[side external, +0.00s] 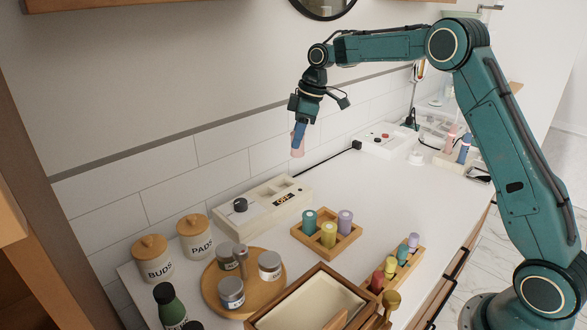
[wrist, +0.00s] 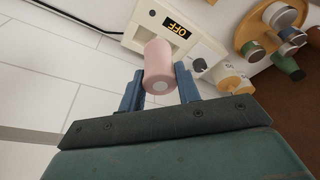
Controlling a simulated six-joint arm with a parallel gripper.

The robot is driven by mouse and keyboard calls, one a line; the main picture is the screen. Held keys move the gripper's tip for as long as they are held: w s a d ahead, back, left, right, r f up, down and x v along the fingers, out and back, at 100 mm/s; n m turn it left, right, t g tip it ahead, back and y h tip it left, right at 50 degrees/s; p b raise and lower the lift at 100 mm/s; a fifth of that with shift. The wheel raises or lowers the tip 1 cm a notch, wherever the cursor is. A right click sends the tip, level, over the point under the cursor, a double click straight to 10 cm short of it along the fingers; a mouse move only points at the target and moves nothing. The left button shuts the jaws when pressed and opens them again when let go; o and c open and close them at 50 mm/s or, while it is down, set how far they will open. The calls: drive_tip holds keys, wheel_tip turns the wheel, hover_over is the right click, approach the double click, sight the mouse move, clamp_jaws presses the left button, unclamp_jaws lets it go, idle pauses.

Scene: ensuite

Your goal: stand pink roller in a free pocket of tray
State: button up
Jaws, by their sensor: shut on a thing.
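The pink roller (side external: 297,146) is held in my gripper (side external: 299,132), high above the counter near the tiled wall. In the wrist view the pink roller (wrist: 157,62) sits between the two blue fingers, with one round end facing the camera. The square wooden tray (side external: 342,245) stands on the counter, below and to the right of my gripper. It holds a teal roller (side external: 309,223), a yellow roller (side external: 328,236) and a purple roller (side external: 345,222), all upright. Which pocket is free is hard to make out.
A narrow wooden rack (side external: 403,271) with several coloured rollers stands right of the tray. A cream box marked OFF (side external: 268,207) lies by the wall. A round board (side external: 212,291) with jars and an open-topped box (side external: 313,302) are in front. Counter behind the tray is clear.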

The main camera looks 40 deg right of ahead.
drive_tip(key=s+r, duration=0.4)
drive_tip(key=s, duration=0.7)
drive_tip(key=shift+a+r, duration=0.2)
drive_tip(key=shift+a, duration=0.1)
drive_tip(key=shift+s, duration=0.1)
wheel_tip(320, 180, down, 16)
drive_tip(key=shift+r, duration=0.15)
drive_tip(key=shift+f, duration=2.15)
drive_tip(key=shift+f, duration=0.1)
drive_tip(key=o, duration=1)
drive_tip(key=shift+c, duration=0.2)
